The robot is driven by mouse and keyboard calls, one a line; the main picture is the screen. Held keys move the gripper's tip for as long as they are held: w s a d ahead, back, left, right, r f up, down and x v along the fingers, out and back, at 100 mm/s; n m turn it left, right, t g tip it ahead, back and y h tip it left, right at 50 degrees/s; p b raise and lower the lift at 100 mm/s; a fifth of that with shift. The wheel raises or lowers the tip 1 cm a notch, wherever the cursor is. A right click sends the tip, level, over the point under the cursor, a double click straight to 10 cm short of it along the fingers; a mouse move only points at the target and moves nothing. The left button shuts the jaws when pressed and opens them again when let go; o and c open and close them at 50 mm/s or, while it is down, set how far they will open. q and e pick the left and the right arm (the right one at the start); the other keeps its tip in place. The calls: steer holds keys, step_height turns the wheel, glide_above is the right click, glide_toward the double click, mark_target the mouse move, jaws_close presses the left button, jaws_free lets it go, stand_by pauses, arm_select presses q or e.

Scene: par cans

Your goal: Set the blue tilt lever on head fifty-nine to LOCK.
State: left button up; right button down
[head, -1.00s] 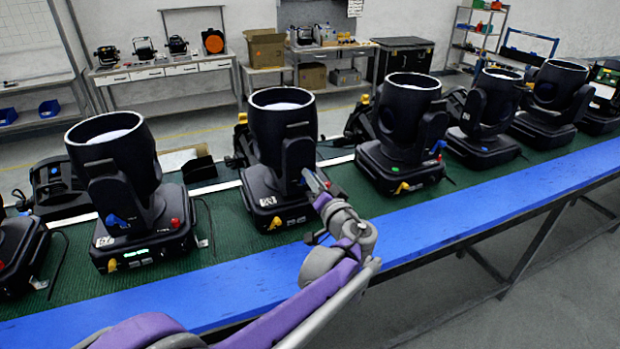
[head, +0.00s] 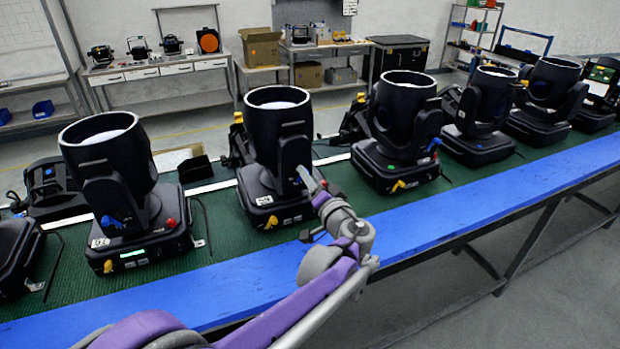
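Black moving heads stand in a row on the green belt. My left gripper (head: 309,182) reaches the yoke side of the second head from the left (head: 279,130). Its fingertips are at or just in front of the yoke arm; I cannot tell whether they touch, or whether they are open or shut. No blue lever shows on that head; the gripper may cover it. The white label (head: 264,200) on its base is too small to read surely. The leftmost full head (head: 112,160) shows a blue lever (head: 111,221). My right gripper is not in view.
A third head (head: 403,120) stands to the right with a blue lever (head: 434,143) and a yellow part (head: 397,185) low on its base. More heads follow. A blue rail (head: 440,213) runs along the front edge. Workbenches stand behind.

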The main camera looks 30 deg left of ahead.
arm_select(q)
steer(key=shift+d, duration=0.1)
steer(key=v, duration=1)
steer(key=shift+s+d+b, duration=0.15)
steer(key=shift+s+b, duration=0.15)
steer(key=shift+b, duration=0.15)
steer(key=s+a+f+g+h, duration=0.4)
steer(key=s+f+g+h, duration=0.15)
steer(key=s+f, duration=0.75)
steer(key=s+d+f+h, duration=0.8)
steer(key=s, duration=0.2)
steer(key=shift+w+d+f+g, duration=0.1)
steer(key=shift+g, duration=0.15)
